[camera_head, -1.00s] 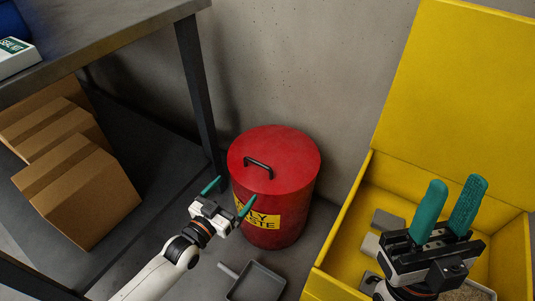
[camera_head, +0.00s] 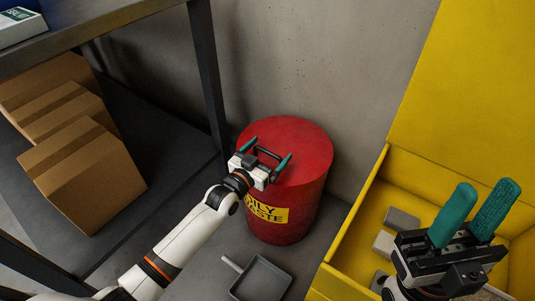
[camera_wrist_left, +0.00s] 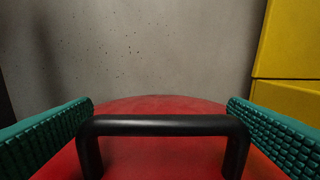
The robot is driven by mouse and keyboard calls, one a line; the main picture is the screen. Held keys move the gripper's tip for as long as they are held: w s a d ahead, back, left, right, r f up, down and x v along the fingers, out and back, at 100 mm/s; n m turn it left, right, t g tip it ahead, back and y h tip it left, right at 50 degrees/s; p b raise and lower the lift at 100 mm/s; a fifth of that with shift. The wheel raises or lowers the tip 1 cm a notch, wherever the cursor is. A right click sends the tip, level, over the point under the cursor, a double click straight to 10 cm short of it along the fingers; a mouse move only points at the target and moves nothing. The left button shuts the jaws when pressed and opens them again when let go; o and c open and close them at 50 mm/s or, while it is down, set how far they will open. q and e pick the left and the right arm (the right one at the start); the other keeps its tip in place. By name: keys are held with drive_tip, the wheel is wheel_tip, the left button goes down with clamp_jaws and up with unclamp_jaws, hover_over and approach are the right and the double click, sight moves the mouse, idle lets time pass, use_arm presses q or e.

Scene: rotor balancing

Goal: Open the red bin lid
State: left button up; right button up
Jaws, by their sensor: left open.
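The red bin (camera_head: 300,205) stands on the floor against the grey wall, with a yellow label on its front. Its red lid (camera_head: 308,143) is closed and has a black bar handle (camera_head: 268,153) on top. My left gripper (camera_head: 268,149) is open at the handle, with one green finger beyond each end of it. In the left wrist view the handle (camera_wrist_left: 162,125) lies between the two spread fingers, with a gap at each side. My right gripper (camera_head: 476,213) is over the yellow box, its green fingers pointing up and apart, with nothing seen between them.
A yellow box (camera_head: 345,232) with its lid raised stands right of the bin and holds grey blocks (camera_head: 401,219). A grey dustpan-like scoop (camera_head: 262,278) lies on the floor before the bin. A shelf (camera_head: 208,70) with cardboard boxes (camera_head: 85,175) stands at left.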

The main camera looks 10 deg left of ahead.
use_arm(q)
drive_tip(key=c, duration=1.1)
drive_tip(key=shift+o, duration=0.2)
drive_tip(key=shift+r, duration=0.15)
